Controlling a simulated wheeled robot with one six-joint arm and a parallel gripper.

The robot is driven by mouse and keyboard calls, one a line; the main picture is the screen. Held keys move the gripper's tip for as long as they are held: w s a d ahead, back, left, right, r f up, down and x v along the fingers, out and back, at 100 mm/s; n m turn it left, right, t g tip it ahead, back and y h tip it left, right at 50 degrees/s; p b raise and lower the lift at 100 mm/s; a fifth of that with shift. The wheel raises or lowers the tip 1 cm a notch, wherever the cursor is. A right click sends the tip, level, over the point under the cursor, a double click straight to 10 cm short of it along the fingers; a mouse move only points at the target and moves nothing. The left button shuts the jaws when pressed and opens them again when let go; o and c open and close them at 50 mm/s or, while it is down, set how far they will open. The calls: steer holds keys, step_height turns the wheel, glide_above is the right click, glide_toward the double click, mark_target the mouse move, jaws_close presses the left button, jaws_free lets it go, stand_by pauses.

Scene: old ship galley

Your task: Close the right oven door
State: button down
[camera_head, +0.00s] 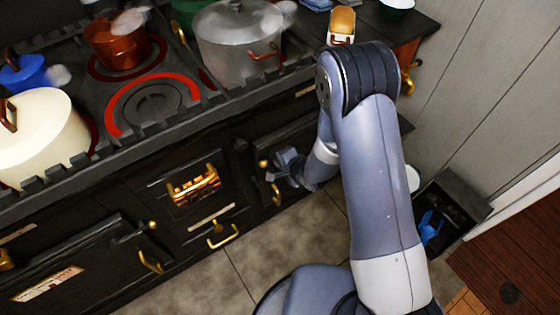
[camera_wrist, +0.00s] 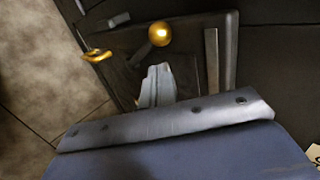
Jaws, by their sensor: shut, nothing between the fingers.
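The right oven door (camera_head: 266,182) is a black panel low on the stove front, right of the glowing grate, partly hidden behind my gripper and arm. The wrist view shows its dark face (camera_wrist: 125,40) with a round brass knob (camera_wrist: 159,33) and a brass handle (camera_wrist: 97,55). I cannot tell whether it sits flush in its frame. My gripper (camera_head: 284,160) is at the door's front, just right of the knob in the head view. In the wrist view its fingers (camera_wrist: 157,80) are shut and empty, pointing at the door face. Contact is unclear.
The stove top holds a steel pot (camera_head: 238,45), a copper pot (camera_head: 117,42) and a cream pot (camera_head: 45,130). The left oven door (camera_head: 85,265) and glowing grate (camera_head: 193,185) are left. A black bin (camera_head: 455,195) stands right of my arm. Tiled floor (camera_head: 290,240) is clear in front.

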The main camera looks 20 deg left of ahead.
steer(key=p+v, duration=0.1)
steer(key=v, duration=0.9)
steer(key=shift+s+d, duration=0.15)
steer(key=shift+s, duration=0.1)
steer(key=b, duration=0.1)
glide_toward(270, 155)
step_height(270, 155, down, 4)
steer(key=shift+w+a+r, duration=0.1)
steer(key=shift+w+a, duration=0.55)
steer(key=shift+a, duration=0.2)
steer(key=shift+w+a, duration=0.6)
steer(key=shift+a, duration=0.25)
